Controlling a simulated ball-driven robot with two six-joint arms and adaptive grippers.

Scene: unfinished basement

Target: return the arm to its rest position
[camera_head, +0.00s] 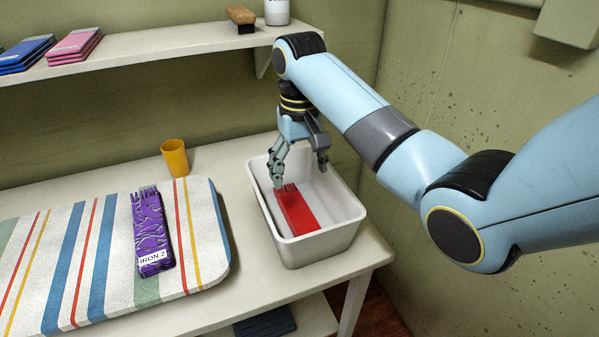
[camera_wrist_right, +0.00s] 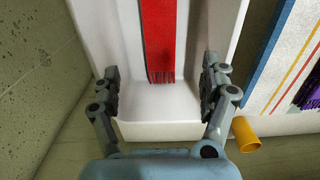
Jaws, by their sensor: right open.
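My right gripper (camera_head: 300,163) hangs over the white bin (camera_head: 341,236) with its fingers spread and nothing between them. A red fringed folded cloth (camera_head: 297,211) lies inside the bin, below the fingers. In the right wrist view the open fingers (camera_wrist_right: 163,92) frame the bin's end wall (camera_wrist_right: 160,131), and the fringed end of the red cloth (camera_wrist_right: 160,40) shows between them. My right arm reaches in from the right side of the head view. My left gripper is not in view.
A striped ironing pad (camera_head: 110,240) with a purple folded cloth (camera_head: 151,230) labelled "IRON 2" lies left of the bin. A yellow cup (camera_head: 175,157) stands behind. A wall shelf (camera_head: 150,42) holds folded cloths (camera_head: 75,45), a brush (camera_head: 240,17) and a white container (camera_head: 277,11).

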